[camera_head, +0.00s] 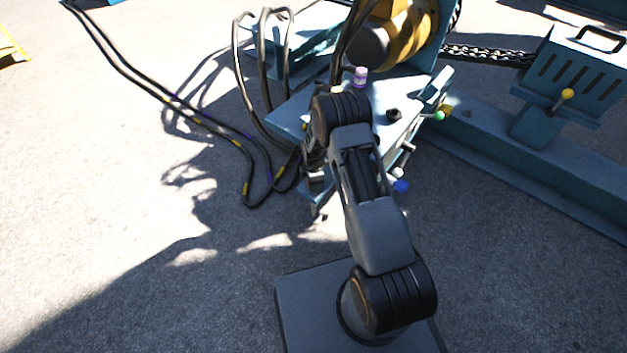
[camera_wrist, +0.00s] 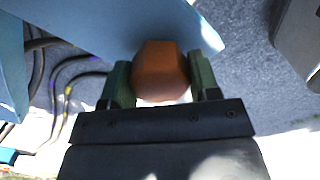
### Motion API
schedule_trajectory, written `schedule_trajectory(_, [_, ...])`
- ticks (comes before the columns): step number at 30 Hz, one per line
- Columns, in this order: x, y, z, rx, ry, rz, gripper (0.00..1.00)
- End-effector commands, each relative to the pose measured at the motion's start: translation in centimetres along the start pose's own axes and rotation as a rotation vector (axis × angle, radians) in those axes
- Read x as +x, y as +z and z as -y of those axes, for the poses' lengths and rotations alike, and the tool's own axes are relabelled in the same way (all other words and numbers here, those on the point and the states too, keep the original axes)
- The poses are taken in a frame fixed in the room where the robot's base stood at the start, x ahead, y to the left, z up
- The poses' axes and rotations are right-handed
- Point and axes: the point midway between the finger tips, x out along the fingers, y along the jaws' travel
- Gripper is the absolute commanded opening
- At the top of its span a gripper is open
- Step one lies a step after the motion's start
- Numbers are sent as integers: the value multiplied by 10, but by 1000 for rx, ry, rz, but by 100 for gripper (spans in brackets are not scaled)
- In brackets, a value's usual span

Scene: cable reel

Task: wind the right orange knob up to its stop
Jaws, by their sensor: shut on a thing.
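The orange knob (camera_wrist: 160,72) is in the middle of the wrist view, a faceted rounded knob set against a blue panel (camera_wrist: 110,22). My gripper (camera_wrist: 160,82) has its two green fingers on either side of the knob, shut on it. In the head view my arm hides the gripper, the knob and part of the blue machine (camera_head: 290,115). I cannot tell how far the knob is turned.
Black cables (camera_head: 215,125) with yellow and purple bands lie on the ground left of the machine. A blue knob (camera_head: 401,186), a green knob (camera_head: 439,115) and a yellow-knobbed lever (camera_head: 567,94) stand to the right. The lower-left ground is clear.

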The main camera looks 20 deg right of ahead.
Motion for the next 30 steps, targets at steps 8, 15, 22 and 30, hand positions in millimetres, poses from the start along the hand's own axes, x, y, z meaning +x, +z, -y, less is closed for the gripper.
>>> schedule_trajectory(8, [1, 0, 2, 0, -6, 0, 58])
schedule_trajectory(15, [0, 0, 1, 1, -3, 0, 79])
schedule_trajectory(22, [-1, 0, 0, 1, -1, 0, 79])
schedule_trajectory(30, [-39, 0, 0, 1, 2, 0, 79])
